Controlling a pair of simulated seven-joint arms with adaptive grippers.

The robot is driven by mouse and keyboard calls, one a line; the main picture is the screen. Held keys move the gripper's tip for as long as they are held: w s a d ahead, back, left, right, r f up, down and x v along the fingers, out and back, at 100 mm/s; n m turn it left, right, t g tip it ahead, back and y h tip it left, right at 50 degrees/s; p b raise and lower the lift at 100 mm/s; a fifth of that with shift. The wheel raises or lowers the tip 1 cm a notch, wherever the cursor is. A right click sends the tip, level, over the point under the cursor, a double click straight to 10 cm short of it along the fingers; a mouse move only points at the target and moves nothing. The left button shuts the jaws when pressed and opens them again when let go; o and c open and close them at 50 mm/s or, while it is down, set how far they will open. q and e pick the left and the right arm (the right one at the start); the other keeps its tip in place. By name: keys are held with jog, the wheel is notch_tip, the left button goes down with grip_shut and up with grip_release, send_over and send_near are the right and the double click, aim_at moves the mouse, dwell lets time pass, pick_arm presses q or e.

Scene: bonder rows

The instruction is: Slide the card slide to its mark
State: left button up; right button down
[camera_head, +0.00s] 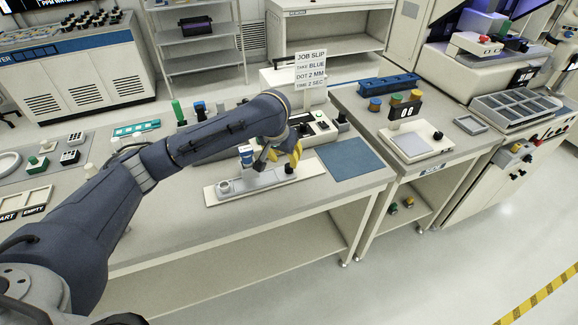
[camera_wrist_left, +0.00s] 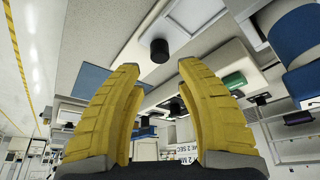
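The card slide is a long pale track (camera_head: 213,198) on the bench with a grey strip (camera_head: 262,180) along it. A small black knob (camera_head: 289,169) stands at its right end. My left gripper (camera_head: 285,154), with yellow fingers, is above that end, close to the knob. In the left wrist view the fingers (camera_wrist_left: 158,68) are apart with nothing between the pads. The black knob (camera_wrist_left: 159,51) shows just beyond the fingertips, lined up with the gap, and whether they touch is unclear. I cannot make out the mark. My right gripper is not in view.
A blue mat (camera_head: 343,157) lies right of the track. A silver round piece (camera_head: 224,186) sits at the track's left end, and a blue-topped item (camera_head: 246,152) stands behind it. A job slip sign (camera_head: 311,70) stands behind. The bench front edge is close.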

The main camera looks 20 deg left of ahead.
aim_at(289, 165)
pick_arm(q)
jog(key=shift+x, duration=3.5)
jog(key=shift+o, duration=0.2)
grip_shut()
